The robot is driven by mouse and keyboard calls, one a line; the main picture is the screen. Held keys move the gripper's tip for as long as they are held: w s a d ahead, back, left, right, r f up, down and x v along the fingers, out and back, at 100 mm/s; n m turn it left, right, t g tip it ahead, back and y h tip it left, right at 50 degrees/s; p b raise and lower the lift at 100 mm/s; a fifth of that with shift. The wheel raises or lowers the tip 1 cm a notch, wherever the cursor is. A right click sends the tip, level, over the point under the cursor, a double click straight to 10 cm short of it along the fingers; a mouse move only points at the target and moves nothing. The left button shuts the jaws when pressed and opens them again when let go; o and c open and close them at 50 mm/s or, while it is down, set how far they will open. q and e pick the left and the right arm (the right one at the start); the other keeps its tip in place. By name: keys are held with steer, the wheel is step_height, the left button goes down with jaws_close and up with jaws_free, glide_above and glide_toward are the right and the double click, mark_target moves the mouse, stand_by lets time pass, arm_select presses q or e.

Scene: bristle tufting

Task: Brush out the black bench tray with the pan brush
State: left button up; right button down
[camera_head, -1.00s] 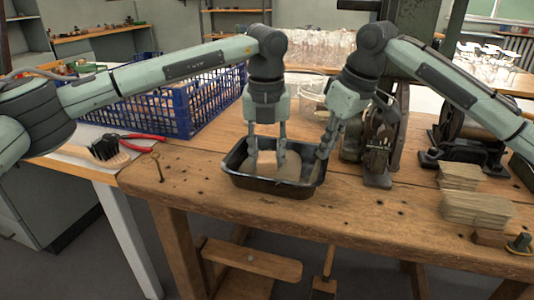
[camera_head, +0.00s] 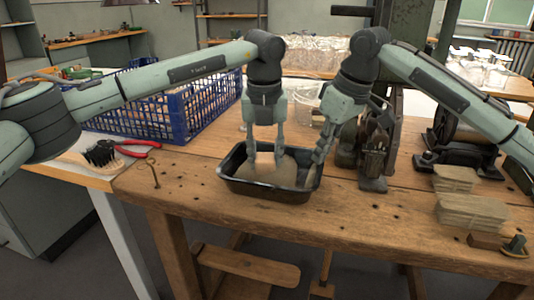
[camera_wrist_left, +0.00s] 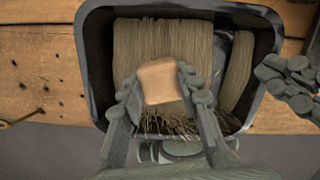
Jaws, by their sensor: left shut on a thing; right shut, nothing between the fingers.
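The black bench tray (camera_head: 247,190) sits on the wooden bench near its front edge. My left gripper (camera_head: 266,158) points down into it and is shut on a pale wooden block (camera_wrist_left: 160,82), which I take to be the pan brush's. Dark-tipped bristles (camera_wrist_left: 172,124) show below the block in the left wrist view. A wide tan fibre bundle (camera_wrist_left: 165,40) lies in the tray behind the block, and a narrow one (camera_wrist_left: 237,70) lies along the right side. My right gripper (camera_head: 317,158) is shut and empty at the tray's right end. The tray floor is mostly hidden.
A blue crate (camera_head: 178,122) stands behind left. A black-bristled brush (camera_head: 102,154) and red-handled pliers (camera_head: 140,148) lie at the left. A metal stand (camera_head: 374,158) is right of the tray, with stacked fibre bundles (camera_head: 472,210) farther right. The bench front beside the tray is mostly clear.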

mark_target(282, 178)
arm_select(q)
steer(key=shift+s+a+f, duration=0.15)
steer(key=shift+s, duration=0.4)
steer(key=shift+s+a+f, duration=0.1)
steer(key=shift+s+f, duration=0.05)
steer(key=shift+s, duration=0.35)
steer(key=shift+s+d, duration=0.25)
steer(key=shift+d, duration=0.6)
steer(key=shift+w+d+r, duration=0.1)
steer(key=shift+w+d, duration=0.15)
steer(key=shift+w, duration=0.55)
steer(key=shift+w+d+r, duration=0.1)
steer(key=shift+w+d, duration=0.1)
steer(key=shift+w, duration=0.55)
steer(key=shift+w+r, duration=0.15)
steer(key=shift+w, duration=0.15)
steer(key=shift+s, duration=0.1)
steer(key=shift+s+a, duration=0.25)
steer(key=shift+s, duration=0.6)
steer(key=shift+s+a, duration=0.2)
steer(key=shift+s, duration=0.6)
steer(key=shift+s+d, duration=0.2)
steer(key=shift+d, duration=0.65)
steer(key=shift+w+d, duration=0.25)
steer(key=shift+w, duration=0.6)
steer(key=shift+w+d, duration=0.25)
steer(key=shift+w, duration=0.6)
